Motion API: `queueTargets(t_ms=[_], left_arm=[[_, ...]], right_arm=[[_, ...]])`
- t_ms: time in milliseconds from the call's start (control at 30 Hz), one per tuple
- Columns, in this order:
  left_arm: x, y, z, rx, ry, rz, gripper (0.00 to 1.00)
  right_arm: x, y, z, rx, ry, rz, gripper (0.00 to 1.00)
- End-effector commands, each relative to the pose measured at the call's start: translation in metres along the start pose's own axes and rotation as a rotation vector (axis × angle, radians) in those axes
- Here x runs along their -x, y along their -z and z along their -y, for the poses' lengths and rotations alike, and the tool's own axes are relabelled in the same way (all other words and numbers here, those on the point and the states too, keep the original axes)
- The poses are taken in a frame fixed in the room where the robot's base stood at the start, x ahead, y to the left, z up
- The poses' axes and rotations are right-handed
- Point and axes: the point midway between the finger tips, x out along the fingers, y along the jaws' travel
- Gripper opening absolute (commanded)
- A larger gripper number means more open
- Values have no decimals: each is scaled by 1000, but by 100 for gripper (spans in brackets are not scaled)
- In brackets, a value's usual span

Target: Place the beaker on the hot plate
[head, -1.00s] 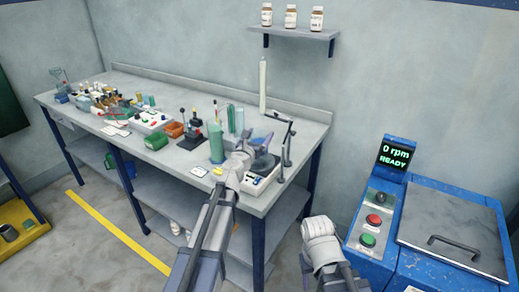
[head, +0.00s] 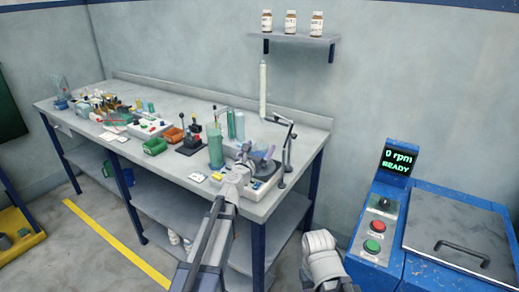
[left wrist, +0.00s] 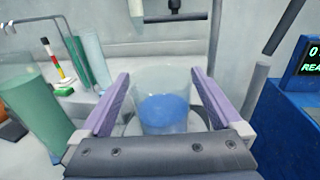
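The beaker (head: 264,161) is clear with blue liquid in it. It also shows between the fingers in the left wrist view (left wrist: 164,110). My left gripper (head: 251,162) has one finger on each side of the beaker, tips close against its upper wall. The hot plate (head: 263,186) is a white unit at the right end of the bench. Its round top (left wrist: 121,126) shows around the beaker's base in the left wrist view. Whether the base touches it is hard to tell. My right gripper (head: 320,243) is low beside the bench, with its fingers not clearly visible.
A stand (head: 287,152) is just right of the hot plate. A tall green cylinder (head: 215,145) is to its left. Several bottles and racks fill the bench (head: 165,185) further left. A blue machine (head: 372,235) with a screen stands at the right.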

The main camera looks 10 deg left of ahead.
Motion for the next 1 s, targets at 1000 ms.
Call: queueTargets(t_ms=[1000], left_arm=[[106, -3, 1, 0, -1, 0, 100]], right_arm=[[3, 0, 0, 0, 0, 0, 50]])
